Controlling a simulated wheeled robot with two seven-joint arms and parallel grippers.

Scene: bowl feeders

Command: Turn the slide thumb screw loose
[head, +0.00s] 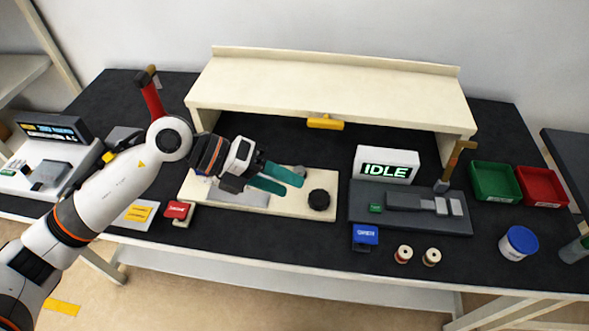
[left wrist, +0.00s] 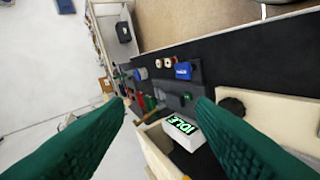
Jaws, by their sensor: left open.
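A black round knob (head: 319,200), which looks like the slide thumb screw, stands at the right end of a cream base plate (head: 328,178). The knob also shows in the left wrist view (left wrist: 232,106), right of the right finger. A flat grey metal piece (head: 240,196) lies on the plate, partly under my arm. My left gripper (head: 294,186) has teal fingers and is open and empty. It is over the plate, left of the knob and apart from it. A small grey part behind the fingers is mostly hidden. My right gripper is in neither view.
A cream shelf (head: 330,85) spans the back, with a yellow handle (head: 325,122) below its edge. Right of the plate is a dark fixture (head: 400,222) with an IDLE sign (head: 387,165). A blue block (head: 365,235) and two spools stand in front. A red clamp (head: 177,211) is left.

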